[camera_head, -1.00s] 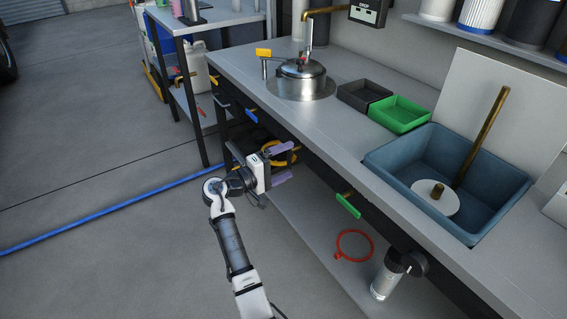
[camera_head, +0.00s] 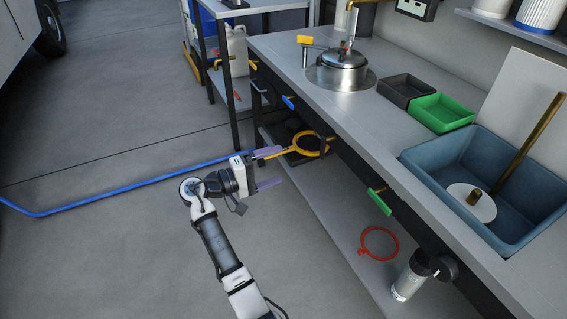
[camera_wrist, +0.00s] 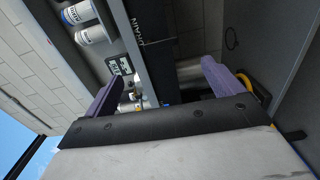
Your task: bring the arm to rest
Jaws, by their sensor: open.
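My gripper (camera_head: 268,169) is open and empty, with its two purple fingers apart. In the head view it is in the air over the grey floor, in front of the workbench (camera_head: 300,88). My arm reaches up to it from the bottom of the picture. In the wrist view the two purple fingers (camera_wrist: 160,90) stand wide apart with nothing between them. The view past them shows the bench side and the wall, turned on its side.
Under the bench, a yellow ring (camera_head: 327,143) shows beyond my gripper, and a red ring (camera_head: 379,228) and a clear cylinder (camera_head: 404,283) are on the right. A green handle (camera_head: 379,201) sticks out from the bench front. A blue hose (camera_head: 110,190) crosses the floor. Open floor is on the left.

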